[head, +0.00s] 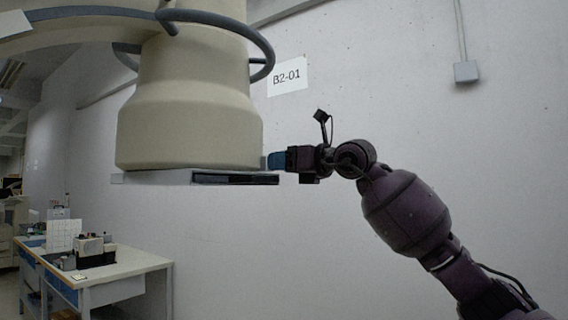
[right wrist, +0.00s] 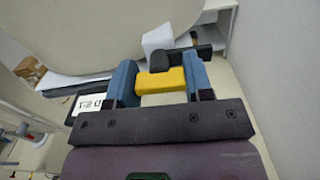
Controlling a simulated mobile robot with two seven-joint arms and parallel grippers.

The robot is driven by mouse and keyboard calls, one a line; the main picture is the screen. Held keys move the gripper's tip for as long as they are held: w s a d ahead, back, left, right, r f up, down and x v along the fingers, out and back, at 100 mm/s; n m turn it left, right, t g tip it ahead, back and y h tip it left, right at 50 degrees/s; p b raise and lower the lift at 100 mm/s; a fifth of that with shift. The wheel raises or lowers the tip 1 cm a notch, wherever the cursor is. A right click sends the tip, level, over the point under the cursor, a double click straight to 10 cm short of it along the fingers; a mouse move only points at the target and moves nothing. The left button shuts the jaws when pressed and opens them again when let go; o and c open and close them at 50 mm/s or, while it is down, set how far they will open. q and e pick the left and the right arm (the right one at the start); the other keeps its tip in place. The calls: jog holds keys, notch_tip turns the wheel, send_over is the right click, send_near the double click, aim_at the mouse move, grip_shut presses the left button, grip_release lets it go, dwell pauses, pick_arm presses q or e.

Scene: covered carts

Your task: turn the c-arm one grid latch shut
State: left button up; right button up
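The C-arm's cream housing (head: 190,110) hangs at upper left in the head view, with a pale flat plate (head: 150,178) and a dark grid strip (head: 235,180) along its underside. My right gripper (head: 272,161) is at the housing's lower right edge, just above the strip's end. In the right wrist view a yellow latch (right wrist: 160,82) lies between the blue fingers of my right gripper (right wrist: 160,88). Both fingers appear to touch its sides. A dark piece (right wrist: 204,52) and a white block (right wrist: 157,40) sit just beyond it. The latch is hidden in the head view. My left gripper is out of view.
A wall with a B2-01 sign (head: 288,76) stands behind the C-arm. A grey cable ring (head: 262,40) circles the upper housing. A table (head: 130,265) with equipment stands at lower left. The space below the plate, right of the table, looks free.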

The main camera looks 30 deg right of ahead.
jog(key=shift+c, duration=0.4)
jog(key=shift+m, duration=0.4)
jog(key=m+b, duration=0.1)
jog(key=m, duration=0.2)
jog(key=shift+f+b, duration=0.1)
jog(key=shift+b, duration=0.2)
jog(key=m+b, duration=0.1)
jog(key=m, duration=0.4)
jog(key=shift+m, duration=0.3)
jog(key=m, duration=0.7)
jog(key=shift+m, duration=0.6)
